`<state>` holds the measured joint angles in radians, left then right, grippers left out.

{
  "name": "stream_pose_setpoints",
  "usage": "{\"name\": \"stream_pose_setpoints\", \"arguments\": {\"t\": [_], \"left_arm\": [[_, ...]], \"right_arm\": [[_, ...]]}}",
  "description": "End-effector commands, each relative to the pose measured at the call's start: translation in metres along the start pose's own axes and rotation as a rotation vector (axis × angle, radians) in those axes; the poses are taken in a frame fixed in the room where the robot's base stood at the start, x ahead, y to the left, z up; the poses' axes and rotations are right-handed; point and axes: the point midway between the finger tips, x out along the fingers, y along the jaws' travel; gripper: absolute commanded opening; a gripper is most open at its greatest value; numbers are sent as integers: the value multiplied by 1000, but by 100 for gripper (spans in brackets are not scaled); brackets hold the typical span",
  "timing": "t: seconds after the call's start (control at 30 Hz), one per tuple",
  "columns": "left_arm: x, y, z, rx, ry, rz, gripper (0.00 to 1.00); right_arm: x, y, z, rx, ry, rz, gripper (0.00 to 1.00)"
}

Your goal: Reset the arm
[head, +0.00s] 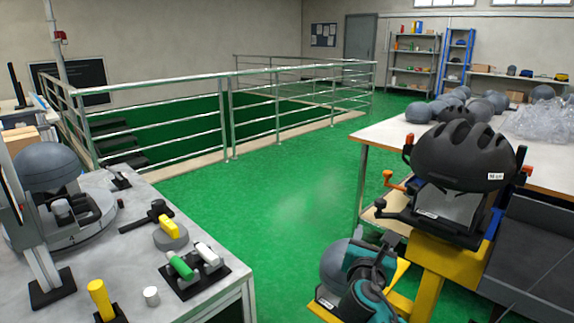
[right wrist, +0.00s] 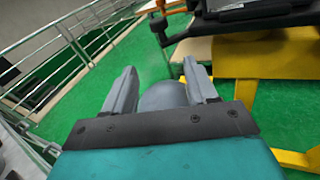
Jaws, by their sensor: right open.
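My right gripper (head: 374,241) is teal with grey fingers, in the lower middle of the head view, in front of the yellow stand (head: 431,272). In the right wrist view its two fingers (right wrist: 160,76) are spread apart with nothing held between them. A grey ball-like form (head: 334,262) sits low beside the gripper; in the right wrist view a rounded grey shape (right wrist: 163,96) shows beyond the fingers. A black helmet (head: 463,154) rests on a dark carriage with orange-tipped handles (head: 393,178) above the stand. Which part is the arm named in the task is unclear. My left gripper is out of view.
A grey bench (head: 222,308) at left holds a grey headform (head: 46,167), a fixture with green and white handles (head: 192,268) and a yellow knob (head: 99,298). A table (head: 385,133) with grey balls stands at right. Green floor between them is clear; railings stand behind.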

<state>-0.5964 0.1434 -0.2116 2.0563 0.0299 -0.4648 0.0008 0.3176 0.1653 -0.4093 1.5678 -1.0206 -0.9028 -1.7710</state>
Motion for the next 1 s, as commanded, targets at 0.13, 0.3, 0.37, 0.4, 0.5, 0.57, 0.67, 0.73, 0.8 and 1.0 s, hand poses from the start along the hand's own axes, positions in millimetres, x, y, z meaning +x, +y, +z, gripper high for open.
{"name": "stream_pose_setpoints", "arguments": {"t": [0.13, 0.3, 0.37, 0.4, 0.5, 0.57, 0.67, 0.73, 0.8, 1.0], "left_arm": [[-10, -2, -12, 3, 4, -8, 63], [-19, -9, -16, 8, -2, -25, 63], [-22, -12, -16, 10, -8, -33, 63], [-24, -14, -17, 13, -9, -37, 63], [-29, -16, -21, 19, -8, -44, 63], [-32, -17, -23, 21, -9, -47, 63], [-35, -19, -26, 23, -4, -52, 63], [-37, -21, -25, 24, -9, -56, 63], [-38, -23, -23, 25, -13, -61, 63], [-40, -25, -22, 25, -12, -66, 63]], "right_arm": [[-38, -13, -57, 387, 215, 39, 57], [-102, -31, -114, 974, 486, -26, 57], [-126, -37, -128, 1183, 568, -80, 57], [-143, -42, -135, 1324, 618, -125, 57], [-184, -55, -146, 1674, 721, -265, 57], [-206, -62, -149, 1874, 764, -360, 57], [-237, -74, -149, 2160, 803, -516, 57], [-253, -80, -147, 2316, 810, -609, 57], [-264, -86, -146, 2428, 809, -681, 57], [-274, -90, -144, 2542, 803, -752, 57]]}}
